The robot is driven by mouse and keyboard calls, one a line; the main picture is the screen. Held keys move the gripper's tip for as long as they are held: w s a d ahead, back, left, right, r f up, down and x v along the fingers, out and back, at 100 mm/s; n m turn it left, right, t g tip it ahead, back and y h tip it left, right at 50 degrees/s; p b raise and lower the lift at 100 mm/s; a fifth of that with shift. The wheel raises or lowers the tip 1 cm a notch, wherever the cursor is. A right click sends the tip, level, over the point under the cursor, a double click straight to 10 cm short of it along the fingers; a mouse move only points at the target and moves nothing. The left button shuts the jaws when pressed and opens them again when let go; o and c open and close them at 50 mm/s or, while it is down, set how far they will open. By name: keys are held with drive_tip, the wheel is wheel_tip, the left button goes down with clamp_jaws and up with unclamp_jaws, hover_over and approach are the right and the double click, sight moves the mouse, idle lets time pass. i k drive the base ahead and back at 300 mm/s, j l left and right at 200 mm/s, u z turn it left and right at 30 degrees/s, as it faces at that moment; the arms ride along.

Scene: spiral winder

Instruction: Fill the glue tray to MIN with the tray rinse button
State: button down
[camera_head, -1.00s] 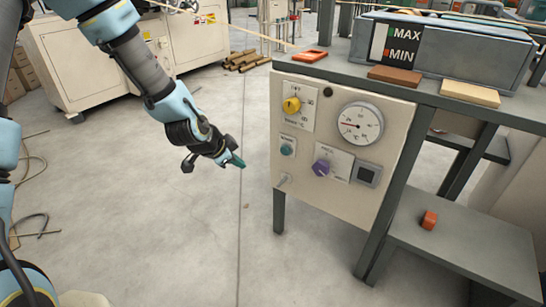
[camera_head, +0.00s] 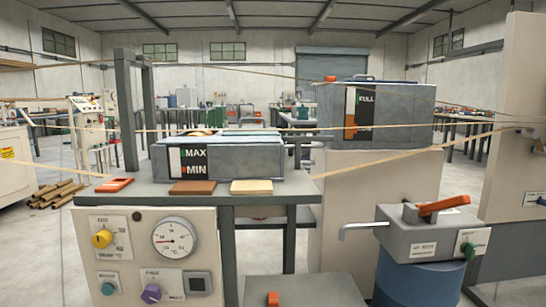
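The glue tray (camera_head: 245,165) is a long grey metal tray on the bench. Its front has a black panel (camera_head: 195,162) with a green mark at MAX and a red mark at MIN, and a pale gauge strip (camera_head: 174,161) beside it. The strip looks whitish; I cannot make out a clear glue level. A teal push button (camera_head: 107,287) is at the lower left of the cream control panel (camera_head: 133,222); its label is too small to read. Another green button (camera_head: 468,248) is on the grey pump box at the right. My gripper is out of view.
The panel also has a yellow knob (camera_head: 102,239), a round dial (camera_head: 174,238), a purple knob (camera_head: 151,293) and a small display (camera_head: 198,284). A tank marked FULL (camera_head: 400,113) stands behind right. An orange-handled lever (camera_head: 443,205) tops the pump box. Strands cross above the bench.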

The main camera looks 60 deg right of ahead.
sight(107, 289)
drive_tip(key=z, duration=1.6)
